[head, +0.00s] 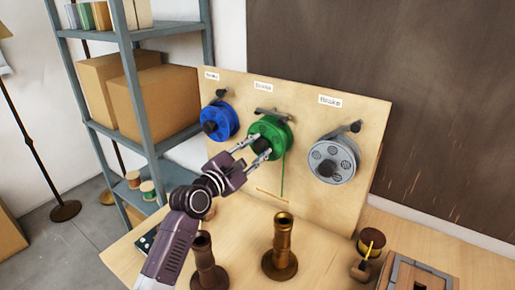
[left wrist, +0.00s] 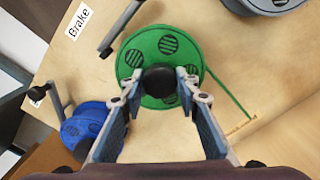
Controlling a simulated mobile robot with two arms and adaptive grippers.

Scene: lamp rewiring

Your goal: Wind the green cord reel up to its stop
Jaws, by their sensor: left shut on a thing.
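The green cord reel (head: 272,138) is mounted on an upright wooden board between a blue and a grey reel. It also fills the upper middle of the left wrist view (left wrist: 150,52). A green cord (head: 283,172) runs down from it to a slot in the board. My left gripper (head: 252,146) is at the reel's front, shut on its black knob (left wrist: 159,80). A brake lever (head: 268,113) sits above the green reel, under a "Brake" label. My right gripper is not in view.
The blue reel (head: 222,121) is close on the left and the grey reel (head: 332,158) is on the right. Two brass lamp posts (head: 283,240) (head: 204,262) stand on the bench in front. A wooden box (head: 418,275) and a spool (head: 371,242) are at the right.

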